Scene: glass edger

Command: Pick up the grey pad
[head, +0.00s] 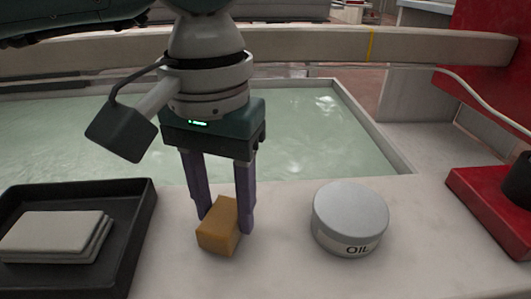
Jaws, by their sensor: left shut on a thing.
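My left gripper (226,222) points down in the head view, its purple fingers shut on an orange-brown block (219,228). The block is tilted and sits at or just above the pale ledge; I cannot tell whether it touches. Light grey flat pads (52,232) lie stacked in a black tray (137,222) at the left, apart from the gripper. No other grey pad shows. My right gripper is not in view.
A round grey tin marked OIL (350,215) stands on the ledge (420,240) just right of the block. A basin of greenish water (310,130) lies behind. A red object with a black part (490,205) is at the far right.

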